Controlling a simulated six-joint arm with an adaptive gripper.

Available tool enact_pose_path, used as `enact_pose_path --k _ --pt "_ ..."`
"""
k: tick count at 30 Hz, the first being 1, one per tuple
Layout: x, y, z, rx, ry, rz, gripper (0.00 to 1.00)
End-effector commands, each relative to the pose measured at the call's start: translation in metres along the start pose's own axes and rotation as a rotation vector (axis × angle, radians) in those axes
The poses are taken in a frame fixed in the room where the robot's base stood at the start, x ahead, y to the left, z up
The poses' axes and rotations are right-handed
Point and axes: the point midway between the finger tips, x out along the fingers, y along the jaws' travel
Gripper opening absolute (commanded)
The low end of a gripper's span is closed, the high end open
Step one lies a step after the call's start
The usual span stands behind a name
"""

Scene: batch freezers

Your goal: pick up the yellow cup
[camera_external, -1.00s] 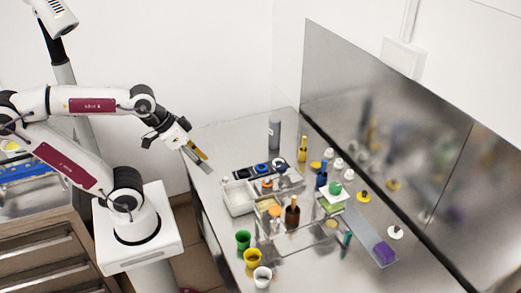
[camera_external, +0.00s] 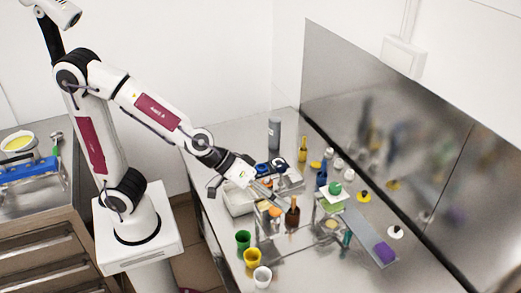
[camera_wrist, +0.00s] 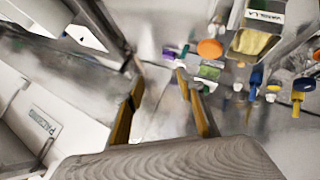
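The yellow cup (camera_external: 253,258) stands on the steel table near its front edge in the external view. It is between a green cup (camera_external: 243,240) and a white cup (camera_external: 263,276). My gripper (camera_external: 274,196) is above the containers in the middle of the table, farther back than the yellow cup and apart from it. In the wrist view the two fingers of my gripper (camera_wrist: 161,82) are spread with nothing clearly held between them. I cannot make out the yellow cup in the wrist view.
A dark brown bottle (camera_external: 292,214) stands close to my gripper. A white tray (camera_external: 238,203) lies below the wrist. A blue bottle (camera_external: 321,177) and a purple block (camera_external: 384,252) are farther right. Open table lies right of the cups. A steel wall panel (camera_external: 375,130) borders the back.

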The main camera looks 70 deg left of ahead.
Motion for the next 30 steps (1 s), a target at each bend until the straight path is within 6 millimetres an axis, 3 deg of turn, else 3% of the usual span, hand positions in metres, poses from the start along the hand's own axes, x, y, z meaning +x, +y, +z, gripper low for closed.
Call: enact_pose_path --k 6,14,22,30 --pt "0.040 0.013 0.017 -0.070 0.034 -0.028 0.38" --pt "0.079 0.012 0.043 -0.133 0.095 -0.108 0.38" --pt "0.108 -0.004 0.079 -0.160 0.175 -0.233 0.38" --pt "0.118 -0.033 0.118 -0.141 0.281 -0.385 0.38"
